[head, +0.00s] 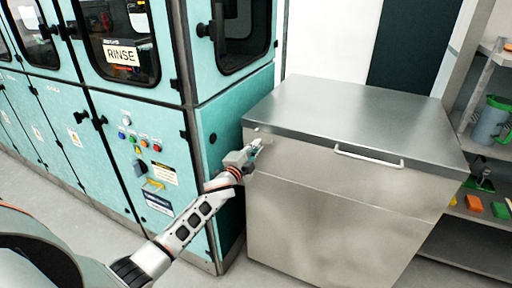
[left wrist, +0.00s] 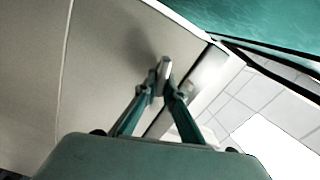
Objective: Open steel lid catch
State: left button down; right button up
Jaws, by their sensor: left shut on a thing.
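A brushed steel chest (head: 320,225) stands on the floor with its flat lid (head: 350,112) down. The lid has a bar handle (head: 368,156) on its front edge. My left gripper (head: 256,148) is at the upper left of the chest's front, just below the lid edge. In the left wrist view my gripper (left wrist: 162,88) has its fingers shut on the small metal lid catch (left wrist: 164,67). In the head view the gripper mostly hides the catch. My right gripper is in neither view.
A teal machine with a RINSE sign (head: 122,53) stands close on the left of the chest. Shelves on the right hold a green-grey jug (head: 489,122) and coloured blocks (head: 473,203). Grey floor (head: 215,277) is open in front.

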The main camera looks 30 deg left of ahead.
pick_arm(q)
jog(key=shift+f+m, duration=0.15)
jog(key=shift+m, duration=1.05)
jog(key=c, duration=2.1)
grip_release()
jog(key=shift+c, duration=0.2)
jog(key=s, duration=1.2)
